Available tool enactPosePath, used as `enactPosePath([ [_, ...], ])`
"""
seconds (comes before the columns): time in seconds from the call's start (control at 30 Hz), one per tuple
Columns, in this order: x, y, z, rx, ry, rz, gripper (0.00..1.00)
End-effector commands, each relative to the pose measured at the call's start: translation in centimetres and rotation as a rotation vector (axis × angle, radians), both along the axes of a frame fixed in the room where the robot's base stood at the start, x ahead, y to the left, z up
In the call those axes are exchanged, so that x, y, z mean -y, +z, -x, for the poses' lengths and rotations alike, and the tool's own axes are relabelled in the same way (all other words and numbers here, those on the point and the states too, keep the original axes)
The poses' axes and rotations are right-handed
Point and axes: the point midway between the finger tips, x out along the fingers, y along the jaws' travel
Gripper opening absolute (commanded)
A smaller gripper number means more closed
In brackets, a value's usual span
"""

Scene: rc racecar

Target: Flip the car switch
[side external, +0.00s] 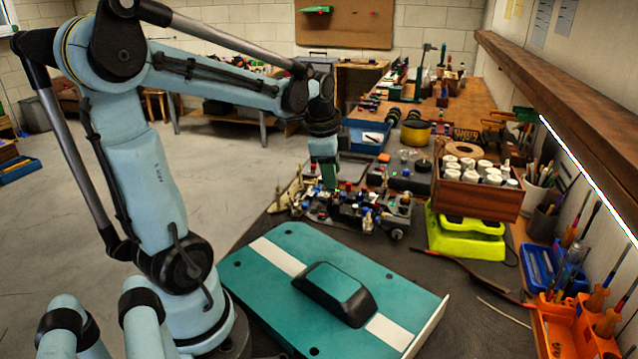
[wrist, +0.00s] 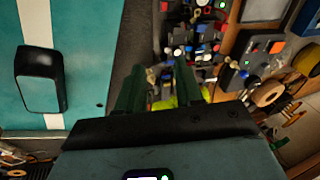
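The open car chassis (side external: 378,214), crowded with electronics, sits on the dark mat behind the car's removed teal body shell. It also shows in the wrist view (wrist: 205,50) beyond my fingers. Small red, blue and white parts stand on it; I cannot tell which one is the switch. My gripper (side external: 330,184) points down over the chassis, close above or among its parts; contact cannot be told. In the wrist view its two green fingers (wrist: 160,65) stand apart with no held object visible between them.
The teal body shell (side external: 265,282) with a white stripe lies in front of the chassis. A yellow-green device (side external: 465,240) and a wooden box of white bottles (side external: 478,195) stand to the right. Orange tool holders (side external: 575,325) line the right edge.

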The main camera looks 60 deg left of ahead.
Motion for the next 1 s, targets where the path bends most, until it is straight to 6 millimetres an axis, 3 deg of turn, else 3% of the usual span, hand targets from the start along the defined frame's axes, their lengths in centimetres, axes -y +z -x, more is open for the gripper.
enactPosePath([
  [0.1, -3.3, -0.6, 0.4, -0.068, -0.077, -0.010, 0.36],
  [0.27, -5.3, -1.1, 0.8, -0.114, -0.148, -0.011, 0.36],
  [0.57, -5.9, -3.2, 0.6, -0.124, -0.166, -0.012, 0.36],
  [1.0, -6.8, -10.0, -0.3, -0.122, -0.165, -0.012, 0.36],
])
